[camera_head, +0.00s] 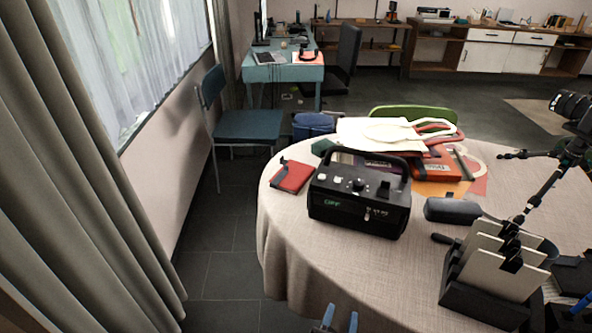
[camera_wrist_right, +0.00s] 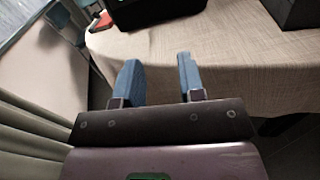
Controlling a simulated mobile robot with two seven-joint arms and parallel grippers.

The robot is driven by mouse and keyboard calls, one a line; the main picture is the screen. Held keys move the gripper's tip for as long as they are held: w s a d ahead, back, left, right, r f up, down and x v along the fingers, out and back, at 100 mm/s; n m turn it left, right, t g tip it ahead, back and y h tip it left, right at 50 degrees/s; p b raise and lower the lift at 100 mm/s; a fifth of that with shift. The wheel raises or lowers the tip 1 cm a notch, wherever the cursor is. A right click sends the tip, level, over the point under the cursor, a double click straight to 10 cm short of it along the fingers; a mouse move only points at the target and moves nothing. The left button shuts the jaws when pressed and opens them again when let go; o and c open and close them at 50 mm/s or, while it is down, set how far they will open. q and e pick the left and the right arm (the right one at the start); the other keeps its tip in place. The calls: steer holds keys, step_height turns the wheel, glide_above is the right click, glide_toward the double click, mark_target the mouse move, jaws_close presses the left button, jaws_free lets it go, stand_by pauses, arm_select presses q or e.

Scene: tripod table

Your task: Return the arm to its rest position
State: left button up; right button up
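My right gripper (camera_head: 340,318) shows at the bottom edge of the head view as two blue fingertips with a gap between them. It is in front of the round table (camera_head: 290,245), near its cloth-covered front edge. In the right wrist view the right gripper (camera_wrist_right: 158,64) has its two blue fingers apart and nothing between them. The tablecloth (camera_wrist_right: 230,62) shows beyond the fingers. The rest of the right arm is out of the head view. My left gripper and arm do not show.
On the table are a black device (camera_head: 358,200) with a handle, a red book (camera_head: 291,177), a dark case (camera_head: 452,210), a rack of panels (camera_head: 490,300) and a black tripod (camera_head: 545,185). A curtain (camera_head: 85,170) hangs left. The floor (camera_head: 225,265) between is clear.

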step_height(320, 180, down, 6)
steer(key=w+d+m+g+y, duration=0.15)
steer(key=m+g+y, duration=0.35)
steer(key=m, duration=0.9)
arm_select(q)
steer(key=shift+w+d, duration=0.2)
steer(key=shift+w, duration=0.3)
arm_select(e)
steer(key=s+d+f+m, duration=0.2)
steer(key=s+d+m, duration=0.3)
steer(key=d+m, duration=0.2)
steer(key=s+d+f+m+g, duration=0.1)
steer(key=s+d+f+m, duration=0.1)
steer(key=s+d+m, duration=0.3)
steer(key=d+m, duration=0.3)
steer(key=d, duration=0.2)
steer(key=shift+d+f+m+y, duration=0.2)
steer(key=shift+d+m+y, duration=0.1)
steer(key=shift+d+y, duration=0.1)
